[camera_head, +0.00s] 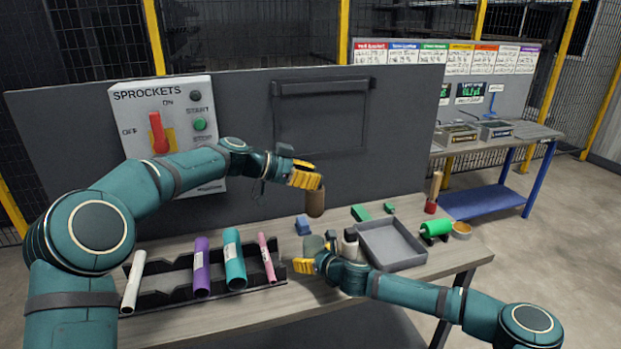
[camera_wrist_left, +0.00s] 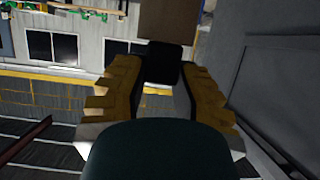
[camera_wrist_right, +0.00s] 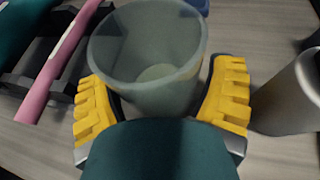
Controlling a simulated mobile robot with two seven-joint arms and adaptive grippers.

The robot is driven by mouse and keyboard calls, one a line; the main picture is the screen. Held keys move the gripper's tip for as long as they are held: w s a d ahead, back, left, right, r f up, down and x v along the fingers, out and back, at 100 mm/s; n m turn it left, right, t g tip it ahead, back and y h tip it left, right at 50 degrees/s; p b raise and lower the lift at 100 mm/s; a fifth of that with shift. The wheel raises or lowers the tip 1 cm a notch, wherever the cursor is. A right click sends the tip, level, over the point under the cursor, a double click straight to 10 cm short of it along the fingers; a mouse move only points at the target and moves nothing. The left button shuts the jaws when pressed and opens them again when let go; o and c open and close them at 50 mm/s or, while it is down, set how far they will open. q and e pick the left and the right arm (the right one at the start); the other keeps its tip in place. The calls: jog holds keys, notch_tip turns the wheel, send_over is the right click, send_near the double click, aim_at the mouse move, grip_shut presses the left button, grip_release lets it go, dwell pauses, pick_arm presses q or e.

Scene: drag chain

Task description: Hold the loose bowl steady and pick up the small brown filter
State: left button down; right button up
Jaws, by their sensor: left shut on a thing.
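My left gripper (camera_head: 306,178) is shut on the small brown filter (camera_head: 316,203) and holds it in the air above the table. In the left wrist view the brown filter (camera_wrist_left: 170,20) shows at the top edge, with a dark part between the fingers. The loose bowl (camera_wrist_right: 148,60), a grey-green see-through cup, stands upright and looks empty. My right gripper (camera_wrist_right: 162,100) has one yellow finger on each side of it; I cannot tell whether both touch. In the head view the bowl (camera_head: 314,244) is partly hidden by the right gripper (camera_head: 306,262).
A grey tray (camera_head: 418,262) lies right of the bowl. A pale cylinder (camera_head: 350,245) stands close beside the right gripper. A dark rack (camera_head: 178,291) with several coloured tubes is at the left. Blue (camera_head: 302,226) and green blocks (camera_head: 361,213) lie behind. A grey panel rises at the back.

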jog(key=shift+o, duration=0.6)
jog(key=shift+s, duration=0.1)
